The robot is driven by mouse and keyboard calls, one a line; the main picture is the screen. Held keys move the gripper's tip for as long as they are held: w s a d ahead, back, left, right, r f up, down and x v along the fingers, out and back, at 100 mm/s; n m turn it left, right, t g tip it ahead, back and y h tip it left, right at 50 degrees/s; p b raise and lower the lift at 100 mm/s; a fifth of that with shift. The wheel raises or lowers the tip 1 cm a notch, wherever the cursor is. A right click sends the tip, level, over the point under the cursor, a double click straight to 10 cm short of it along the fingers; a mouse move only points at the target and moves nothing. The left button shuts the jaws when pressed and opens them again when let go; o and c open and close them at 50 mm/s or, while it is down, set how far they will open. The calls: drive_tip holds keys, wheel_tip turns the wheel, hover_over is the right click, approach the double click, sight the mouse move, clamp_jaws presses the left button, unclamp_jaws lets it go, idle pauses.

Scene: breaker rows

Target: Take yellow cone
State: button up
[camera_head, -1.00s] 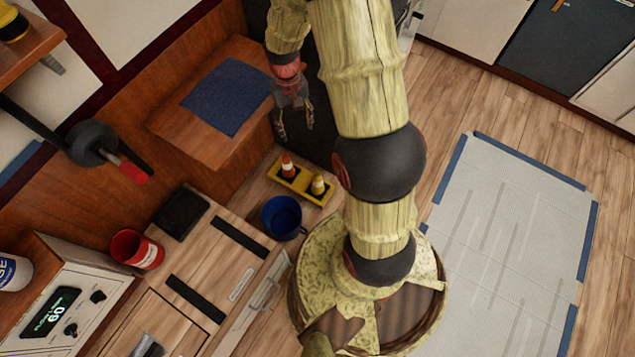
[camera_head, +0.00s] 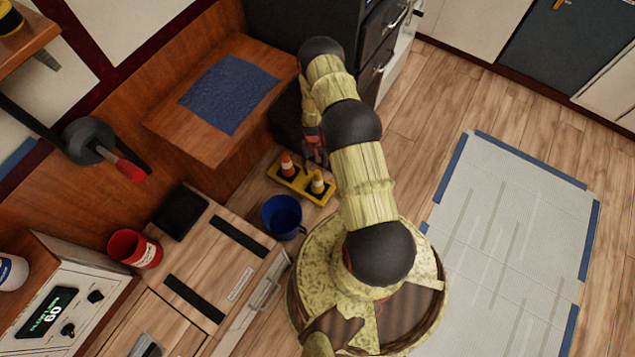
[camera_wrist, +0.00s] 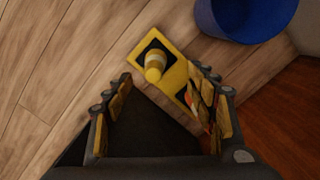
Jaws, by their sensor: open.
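The yellow cone (camera_head: 318,182) stands upright at the right end of a yellow tray (camera_head: 304,193), with a pale band around it. It also shows in the wrist view (camera_wrist: 155,63), on a black square of the tray. An orange and white cone (camera_head: 287,164) stands at the tray's other end; in the wrist view it is mostly hidden behind a finger. My gripper (camera_head: 314,152) is above and just behind the tray. In the wrist view my gripper (camera_wrist: 165,92) is open and empty, its fingers apart, with the yellow cone beyond the fingertips and between them.
A wooden block with a blue cloth (camera_head: 230,95) is behind at left. Dark drawers (camera_head: 375,40) stand behind my arm.

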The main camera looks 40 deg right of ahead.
sight(317, 172)
drive_tip(key=shift+t+h, duration=0.3)
drive_tip(key=shift+t, duration=0.3)
drive_tip(key=f, duration=0.3)
drive_tip(key=w+d+f, duration=0.1)
drive_tip(key=f, duration=0.2)
drive_tip(key=f+b, duration=0.1)
drive_tip(key=f, duration=0.2)
drive_tip(key=shift+w+d+f, duration=0.15)
drive_tip(key=shift+d+f, duration=0.05)
drive_tip(key=shift+d, duration=0.15)
wheel_tip(317, 172, down, 6)
drive_tip(key=b, duration=0.3)
drive_tip(key=shift+d+r, duration=0.1)
drive_tip(key=shift+d, duration=0.05)
drive_tip(key=shift+r, duration=0.1)
drive_tip(key=shift+s, duration=0.2)
drive_tip(key=shift+c, duration=0.9)
clamp_jaws()
